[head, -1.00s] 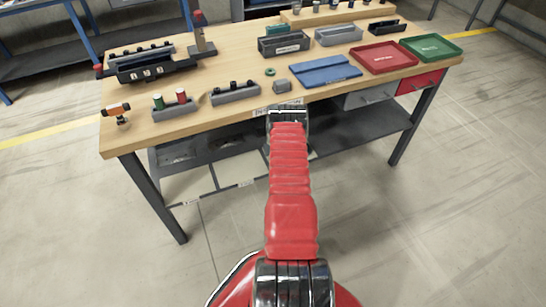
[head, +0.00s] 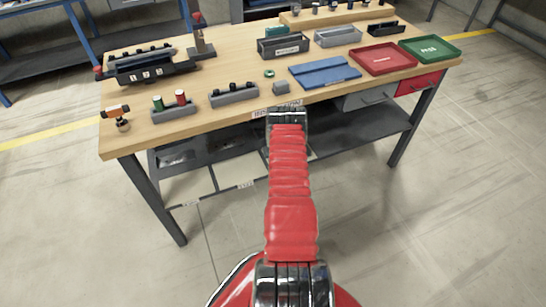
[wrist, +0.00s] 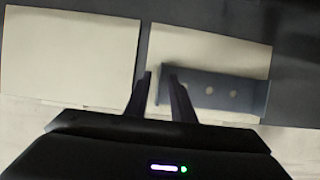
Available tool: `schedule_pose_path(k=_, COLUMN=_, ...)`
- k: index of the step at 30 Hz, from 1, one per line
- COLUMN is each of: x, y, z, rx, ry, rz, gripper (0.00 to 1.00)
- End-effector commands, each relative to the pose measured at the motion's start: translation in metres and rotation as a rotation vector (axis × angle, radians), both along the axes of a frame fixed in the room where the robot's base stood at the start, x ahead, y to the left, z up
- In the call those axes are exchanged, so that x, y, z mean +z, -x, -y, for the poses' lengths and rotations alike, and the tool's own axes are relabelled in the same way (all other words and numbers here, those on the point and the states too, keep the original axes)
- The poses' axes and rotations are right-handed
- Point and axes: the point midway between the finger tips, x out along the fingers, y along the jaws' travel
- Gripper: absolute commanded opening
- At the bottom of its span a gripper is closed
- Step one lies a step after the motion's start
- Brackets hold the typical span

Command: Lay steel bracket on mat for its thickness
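A flat blue-grey bracket (wrist: 236,94) with two round holes shows in the wrist view. It lies over the right pale panel (wrist: 205,42), its right end reaching the dark border. I cannot tell whether this panel is the mat. My gripper (wrist: 160,73) has its two dark fingers apart, with pale surface showing between the tips. The right finger overlaps the bracket's left end; whether it touches cannot be told. In the head view the gripper and bracket are hidden behind my red arm.
A second pale panel (wrist: 68,55) lies left in the wrist view. The wooden bench (head: 235,60) holds a blue folder-like item (head: 325,73), a red tray (head: 383,58), a green tray (head: 430,47) and grey holders. A dark lower shelf (head: 350,125) runs under the bench.

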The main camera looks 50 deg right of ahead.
Motion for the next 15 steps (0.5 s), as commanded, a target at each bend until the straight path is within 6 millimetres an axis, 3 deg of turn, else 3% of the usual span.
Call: schedule_pose_path(k=15, x=0.038, y=0.012, z=-0.007, rx=-0.001, ry=0.001, rz=0.001, gripper=0.22)
